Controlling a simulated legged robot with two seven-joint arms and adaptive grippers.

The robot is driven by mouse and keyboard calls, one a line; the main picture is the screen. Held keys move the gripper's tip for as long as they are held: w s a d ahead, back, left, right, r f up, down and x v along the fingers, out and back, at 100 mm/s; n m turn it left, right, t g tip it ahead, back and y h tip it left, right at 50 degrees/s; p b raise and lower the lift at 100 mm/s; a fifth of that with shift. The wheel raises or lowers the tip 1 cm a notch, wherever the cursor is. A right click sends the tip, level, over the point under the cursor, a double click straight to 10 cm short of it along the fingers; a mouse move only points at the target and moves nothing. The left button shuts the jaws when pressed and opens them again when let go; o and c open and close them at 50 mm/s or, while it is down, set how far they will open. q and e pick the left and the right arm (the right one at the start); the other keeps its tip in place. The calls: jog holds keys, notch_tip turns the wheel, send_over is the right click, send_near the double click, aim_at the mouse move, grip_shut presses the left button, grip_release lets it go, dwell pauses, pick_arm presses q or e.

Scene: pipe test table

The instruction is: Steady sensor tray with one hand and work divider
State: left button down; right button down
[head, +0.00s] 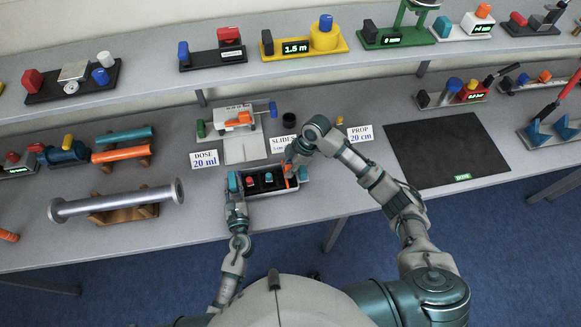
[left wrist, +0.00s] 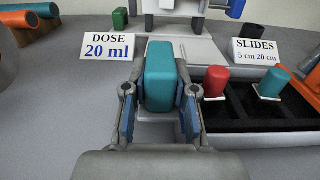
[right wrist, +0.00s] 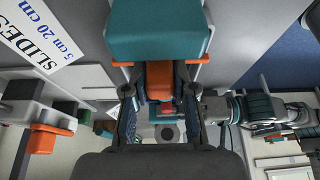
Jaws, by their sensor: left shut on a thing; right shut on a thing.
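The sensor tray (head: 265,191) is a pale open box with a dark inside, near the table's front edge. A red peg (head: 249,181) and a teal peg (head: 268,178) stand in it; the left wrist view shows the red peg (left wrist: 215,82) and the teal peg (left wrist: 272,82) too. My left gripper (head: 236,190) is shut on a teal block (left wrist: 160,75) at the tray's left end. My right gripper (right wrist: 160,105) is shut on the orange divider (head: 290,178) near the tray's right end. The divider's lower part is hidden.
Behind the tray stand a white device (head: 236,120) and a black cup (head: 289,120). Signs read DOSE (head: 206,160), SLIDES (head: 284,145) and PROP (head: 360,134). A long pipe (head: 115,202) rests on a wooden cradle at left. A black mat (head: 445,150) lies bare at right.

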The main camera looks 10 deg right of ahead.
aim_at(280, 179)
pick_arm(q)
jog(key=shift+d, duration=0.1)
pick_arm(e)
jog(key=shift+a, duration=1.75)
jog(key=c, duration=0.9)
grip_release()
jog(key=shift+d, duration=0.1)
jog(key=v, duration=1.2)
jog(key=shift+w+d+f, duration=0.1)
pick_arm(q)
jog(key=c, duration=0.8)
grip_release()
jog(key=shift+c, duration=0.2)
